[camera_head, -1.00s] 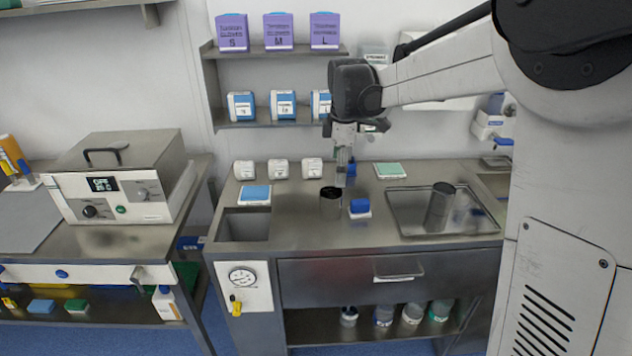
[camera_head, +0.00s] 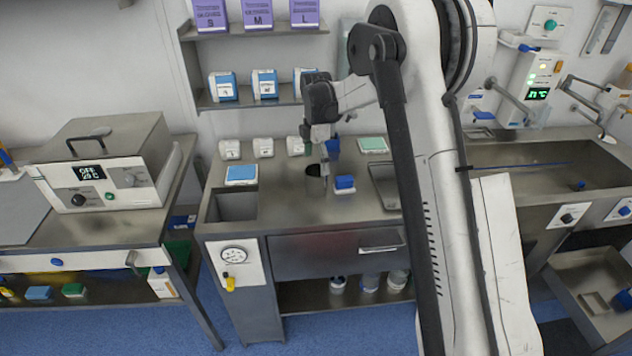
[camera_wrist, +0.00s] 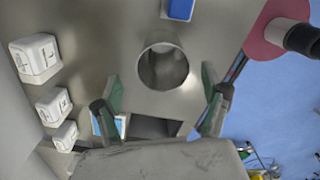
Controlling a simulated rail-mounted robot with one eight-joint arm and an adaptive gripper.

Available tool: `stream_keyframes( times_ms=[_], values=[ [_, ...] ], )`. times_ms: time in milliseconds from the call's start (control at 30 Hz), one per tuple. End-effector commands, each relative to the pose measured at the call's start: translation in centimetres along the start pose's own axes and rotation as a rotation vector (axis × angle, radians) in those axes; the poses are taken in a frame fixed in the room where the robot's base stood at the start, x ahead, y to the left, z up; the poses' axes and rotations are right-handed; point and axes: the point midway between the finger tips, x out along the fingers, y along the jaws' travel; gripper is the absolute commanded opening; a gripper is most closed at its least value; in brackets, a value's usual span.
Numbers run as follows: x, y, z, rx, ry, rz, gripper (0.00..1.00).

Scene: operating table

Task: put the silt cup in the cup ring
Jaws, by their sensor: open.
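A round, open-topped metal vessel, which I take for the silt cup, stands upright on the steel counter in the head view (camera_head: 315,183). It also shows in the wrist view (camera_wrist: 163,66), where I look down into its mouth. My gripper (camera_head: 325,168) is over the counter close to this cup. In the wrist view my gripper (camera_wrist: 162,74) has its two green-padded fingers wide apart, one toward each side of the cup, with clear gaps. It holds nothing. I cannot make out the cup ring for certain; my arm hides part of the counter and tray.
A blue-lidded box (camera_head: 344,184) stands close to the cup. White boxes (camera_head: 263,148), a blue-topped box (camera_head: 241,174) and a counter sink (camera_head: 233,205) are to the left. A metal tray (camera_head: 382,184) is partly behind my arm. Shelves hang above.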

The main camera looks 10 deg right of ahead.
Motion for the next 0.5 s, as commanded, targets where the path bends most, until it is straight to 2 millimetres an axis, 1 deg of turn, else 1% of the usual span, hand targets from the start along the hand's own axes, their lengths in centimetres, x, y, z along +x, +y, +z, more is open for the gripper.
stream_keyframes(
  times_ms=[100,367,500],
  values=[
    [1.6,0.0,0.0,0.0,0.0,0.0,0.77],
    [3.3,-0.1,-0.1,0.001,0.0,0.0,0.77],
    [5.0,-0.3,-0.2,0.001,0.0,0.0,0.77]
  ],
)
